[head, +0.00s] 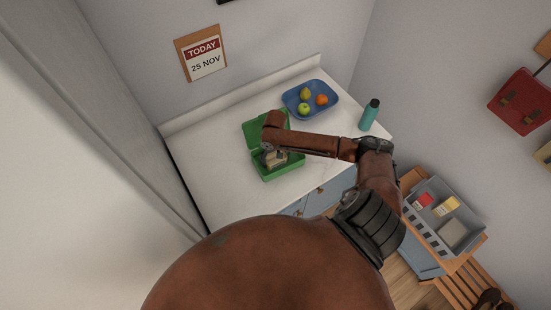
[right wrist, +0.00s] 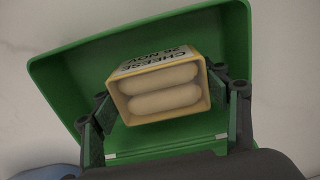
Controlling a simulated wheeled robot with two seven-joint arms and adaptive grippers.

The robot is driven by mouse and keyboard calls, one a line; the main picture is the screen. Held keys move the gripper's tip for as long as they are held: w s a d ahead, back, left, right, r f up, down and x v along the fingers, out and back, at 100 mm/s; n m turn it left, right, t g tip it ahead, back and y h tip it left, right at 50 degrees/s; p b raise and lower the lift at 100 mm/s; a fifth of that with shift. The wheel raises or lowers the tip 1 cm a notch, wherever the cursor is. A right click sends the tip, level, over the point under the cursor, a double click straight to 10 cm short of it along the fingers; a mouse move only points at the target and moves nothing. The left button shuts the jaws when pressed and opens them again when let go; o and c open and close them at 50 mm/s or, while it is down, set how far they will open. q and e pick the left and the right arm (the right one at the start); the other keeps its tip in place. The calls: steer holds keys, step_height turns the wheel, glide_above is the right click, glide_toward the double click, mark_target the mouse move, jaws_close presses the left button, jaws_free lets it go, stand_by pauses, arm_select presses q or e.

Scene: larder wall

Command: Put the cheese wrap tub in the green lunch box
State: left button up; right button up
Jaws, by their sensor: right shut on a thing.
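The green lunch box (head: 287,173) stands open on the white counter, its lid raised at the back. The cheese wrap tub (right wrist: 162,92) is a pale yellow tub with two whitish rolls in its open side. My right gripper (right wrist: 166,108) is shut on the tub, with a finger on each side. In the head view the tub (head: 277,158) is at the lunch box opening, under my right gripper (head: 272,151). I cannot tell whether it touches the box floor. My left gripper is not in view.
A blue tray (head: 291,104) with several fruits and a teal bottle (head: 369,115) stand at the back right of the counter. A grey crate (head: 427,232) with packages sits lower right. The counter left of the lunch box is clear.

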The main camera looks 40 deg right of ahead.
mark_target(275, 156)
steer(key=shift+f, duration=0.15)
steer(key=o, duration=1.3)
steer(key=shift+f, duration=0.1)
step_height(275, 156, up, 12)
steer(key=shift+r+b, duration=0.2)
steer(key=shift+b, duration=0.25)
